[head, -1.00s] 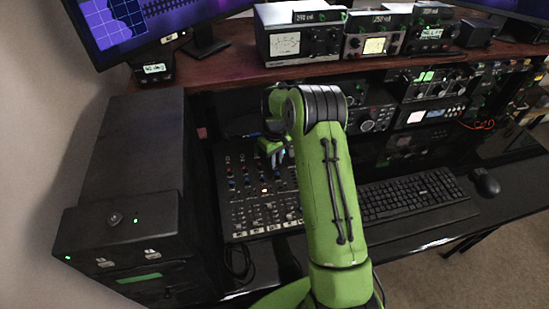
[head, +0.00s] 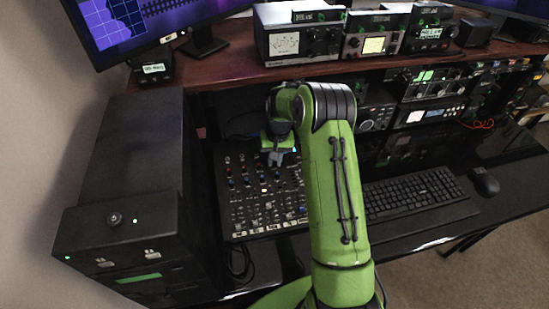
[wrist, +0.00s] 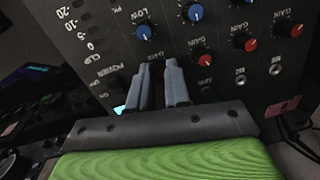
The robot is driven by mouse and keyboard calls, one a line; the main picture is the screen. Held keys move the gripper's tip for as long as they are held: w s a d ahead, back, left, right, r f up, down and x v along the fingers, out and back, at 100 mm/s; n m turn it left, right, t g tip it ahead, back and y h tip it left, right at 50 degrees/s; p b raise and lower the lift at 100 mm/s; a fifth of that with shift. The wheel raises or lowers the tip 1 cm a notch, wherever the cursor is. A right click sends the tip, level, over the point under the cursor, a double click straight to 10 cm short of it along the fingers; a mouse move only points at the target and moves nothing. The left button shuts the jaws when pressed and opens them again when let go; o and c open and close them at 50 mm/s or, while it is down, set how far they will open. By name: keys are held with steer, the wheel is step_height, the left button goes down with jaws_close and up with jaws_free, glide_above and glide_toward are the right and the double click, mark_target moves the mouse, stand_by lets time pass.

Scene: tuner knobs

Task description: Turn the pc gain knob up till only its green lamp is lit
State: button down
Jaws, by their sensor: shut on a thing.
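The mixer panel (head: 240,205) lies on the desk, with rows of small knobs. In the wrist view the panel (wrist: 100,35) shows blue knobs (wrist: 145,32) and a row of red knobs (wrist: 201,62) labelled gain. My gripper (head: 277,160) is over the panel's upper right part. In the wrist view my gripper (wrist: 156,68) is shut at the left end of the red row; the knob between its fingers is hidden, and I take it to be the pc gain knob. A cyan light (wrist: 119,110) shows left of the fingers; I cannot make out the pc lamps.
A black tower case (head: 130,165) stands left of the mixer. A keyboard (head: 415,195) and mouse (head: 485,182) lie to the right. A wooden shelf (head: 225,68) with radio units (head: 300,40) stands behind. My arm covers the mixer's right edge.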

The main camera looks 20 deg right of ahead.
stand_by(0.4)
steer(key=c, duration=1.1)
jaws_free()
steer(key=r+p, duration=0.1)
steer(key=r, duration=0.4)
steer(key=r+p, duration=0.1)
steer(key=r, duration=0.4)
steer(key=d+r+p, duration=0.1)
steer(key=r, duration=0.4)
steer(key=shift+s+r, duration=0.3)
steer(key=shift+r, duration=0.05)
